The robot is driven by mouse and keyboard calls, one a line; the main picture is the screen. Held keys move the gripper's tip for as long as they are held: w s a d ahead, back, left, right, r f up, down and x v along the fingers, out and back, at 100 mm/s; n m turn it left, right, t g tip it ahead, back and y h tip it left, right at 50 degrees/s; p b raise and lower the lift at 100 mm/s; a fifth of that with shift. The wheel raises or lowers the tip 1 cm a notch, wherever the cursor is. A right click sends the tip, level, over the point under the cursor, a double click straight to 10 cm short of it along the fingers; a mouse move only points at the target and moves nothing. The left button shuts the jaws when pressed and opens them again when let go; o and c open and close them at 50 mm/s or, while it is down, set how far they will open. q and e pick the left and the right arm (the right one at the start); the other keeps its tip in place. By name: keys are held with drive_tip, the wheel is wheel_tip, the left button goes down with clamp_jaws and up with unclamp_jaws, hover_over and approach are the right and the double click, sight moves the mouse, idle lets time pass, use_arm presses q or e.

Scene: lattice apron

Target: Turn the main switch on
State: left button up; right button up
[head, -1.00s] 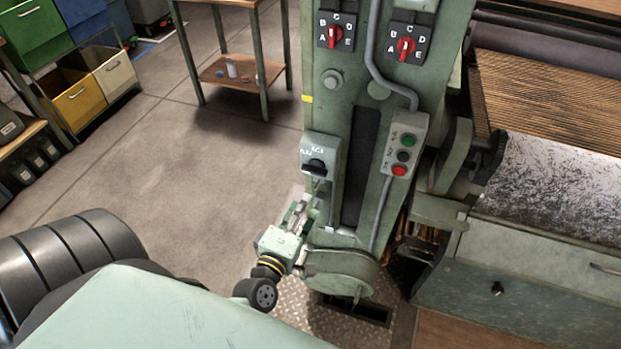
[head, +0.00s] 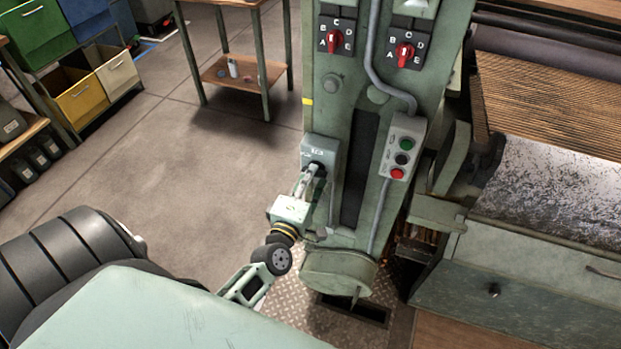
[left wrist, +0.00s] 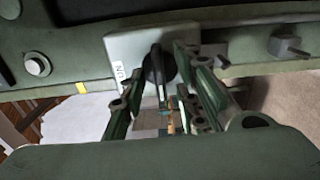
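The main switch is a grey box (head: 309,146) with a black rotary knob (head: 317,167), on the lower left of the green machine column. In the left wrist view, the left gripper (left wrist: 160,80) is open, one finger on each side of the knob. I cannot tell whether the fingers touch it. My right gripper is not in view.
Two red selector dials (head: 334,40) sit higher on the column (head: 332,105). A box with green, black and red buttons (head: 404,146) is to the right of the switch. A grey conduit (head: 374,55) runs down the column. Floor (head: 200,150) to the left is clear.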

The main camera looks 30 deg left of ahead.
use_arm(q)
drive_tip(key=c, duration=0.7)
clamp_jaws()
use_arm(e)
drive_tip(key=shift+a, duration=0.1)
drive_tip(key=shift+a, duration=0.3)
use_arm(q)
drive_tip(key=shift+m, duration=0.4)
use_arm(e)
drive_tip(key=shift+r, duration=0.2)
use_arm(q)
drive_tip(key=shift+m+p, duration=3.3)
drive_tip(key=shift+m, duration=5.2)
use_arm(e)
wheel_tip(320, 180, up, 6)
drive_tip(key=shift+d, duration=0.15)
use_arm(q)
drive_tip(key=shift+m, duration=0.3)
